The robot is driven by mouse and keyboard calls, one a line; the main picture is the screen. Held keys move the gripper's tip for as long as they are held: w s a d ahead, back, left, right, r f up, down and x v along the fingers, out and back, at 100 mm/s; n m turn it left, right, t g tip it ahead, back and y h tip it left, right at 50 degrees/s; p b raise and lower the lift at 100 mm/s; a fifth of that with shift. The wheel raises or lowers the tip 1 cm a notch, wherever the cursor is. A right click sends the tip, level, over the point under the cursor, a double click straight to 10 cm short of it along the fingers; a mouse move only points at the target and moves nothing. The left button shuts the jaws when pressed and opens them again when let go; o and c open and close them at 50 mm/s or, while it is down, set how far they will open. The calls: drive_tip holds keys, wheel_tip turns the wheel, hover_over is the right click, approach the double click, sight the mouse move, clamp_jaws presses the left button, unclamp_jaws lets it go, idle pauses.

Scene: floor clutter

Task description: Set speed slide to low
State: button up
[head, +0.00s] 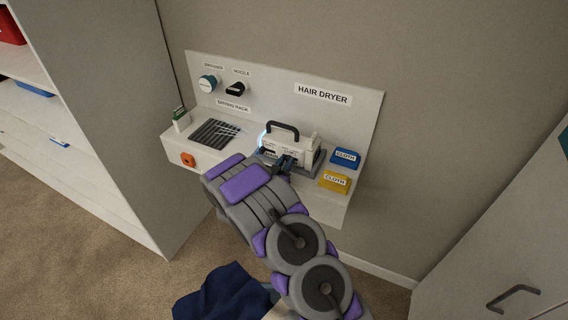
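The hair dryer unit (308,148) is a white box with a black top handle, standing in a grey-blue base on the white wall shelf below the "HAIR DRYER" label. My gripper (283,164) is at its front face, at the end of my grey and purple arm, which comes up from the lower right. Dark parts show on the unit's front beside the gripper. The speed slide cannot be made out; it is too small or hidden by my gripper. I cannot tell whether the gripper touches the unit or how its fingers stand.
The diffuser (208,84) and nozzle (236,89) hang on the back panel. Dark blue fabric (228,294) lies on the carpet.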

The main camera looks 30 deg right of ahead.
drive_tip(key=o, duration=0.3)
drive_tip(key=p+v, duration=0.2)
drive_tip(key=v, duration=1.5)
drive_tip(key=shift+s+a+f, duration=0.1)
drive_tip(key=shift+a+f, duration=0.05)
drive_tip(key=shift+a, duration=0.1)
